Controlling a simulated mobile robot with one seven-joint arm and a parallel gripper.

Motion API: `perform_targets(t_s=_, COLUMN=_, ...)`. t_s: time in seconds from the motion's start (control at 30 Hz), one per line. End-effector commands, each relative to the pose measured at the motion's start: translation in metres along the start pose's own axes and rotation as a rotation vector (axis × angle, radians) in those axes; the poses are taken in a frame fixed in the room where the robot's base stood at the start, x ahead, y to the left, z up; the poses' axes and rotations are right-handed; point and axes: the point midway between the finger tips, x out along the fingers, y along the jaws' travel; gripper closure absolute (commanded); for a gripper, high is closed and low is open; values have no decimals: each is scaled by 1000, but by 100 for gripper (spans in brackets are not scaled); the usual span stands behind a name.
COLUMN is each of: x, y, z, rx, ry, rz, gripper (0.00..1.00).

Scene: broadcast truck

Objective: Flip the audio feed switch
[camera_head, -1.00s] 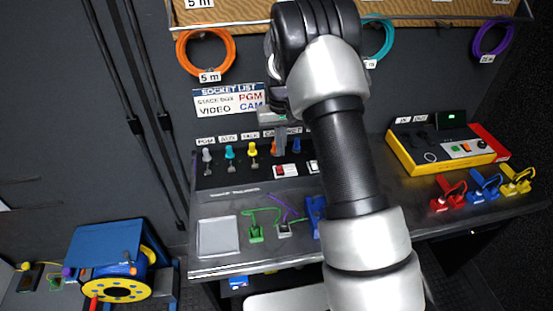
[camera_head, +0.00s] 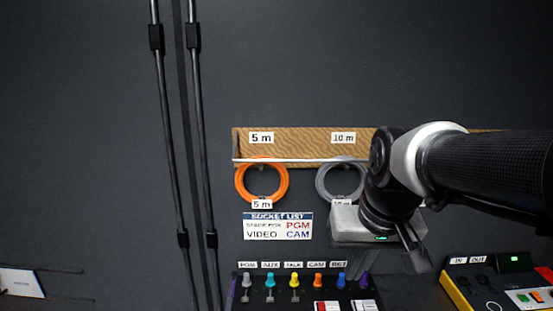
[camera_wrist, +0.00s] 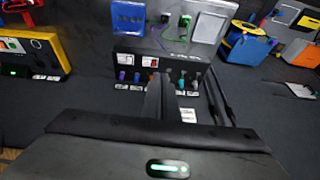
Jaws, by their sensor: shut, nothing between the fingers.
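A black panel (camera_head: 300,292) carries a row of coloured plugs labelled PGM, AUX, TALK, CAM and RET. Two rocker switches stand at its lower edge: a red and white one (camera_head: 327,305) and a mostly white one (camera_head: 366,305). I cannot read which switch is for audio feed. In the wrist view the panel (camera_wrist: 190,52) appears upside down, with the switches (camera_wrist: 128,57) near the plugs. My gripper (camera_head: 424,262) is shut and empty, above and right of the panel, pointing downward. Its fingers (camera_wrist: 162,84) hide part of the plug row in the wrist view.
A yellow box (camera_head: 458,290) labelled IN and OUT stands to the right. Orange (camera_head: 261,197) and grey (camera_head: 322,180) cable coils hang on the wall above.

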Motion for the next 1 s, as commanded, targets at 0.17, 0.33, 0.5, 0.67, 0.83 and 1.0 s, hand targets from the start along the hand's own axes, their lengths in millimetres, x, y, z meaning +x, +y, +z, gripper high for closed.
perform_targets(t_s=0.17, x=-29, y=1, z=57, rx=-11, ry=86, rz=17, gripper=100)
perform_targets(t_s=0.33, x=-34, y=2, z=86, rx=-15, ry=127, rz=32, gripper=100)
perform_targets(t_s=0.5, x=-34, y=3, z=93, rx=-16, ry=134, rz=36, gripper=100)
perform_targets(t_s=0.67, x=-34, y=3, z=92, rx=-16, ry=134, rz=35, gripper=100)
perform_targets(t_s=0.83, x=-32, y=3, z=86, rx=-16, ry=127, rz=39, gripper=100)
perform_targets(t_s=1.0, x=-16, y=5, z=57, rx=-17, ry=91, rz=54, gripper=100)
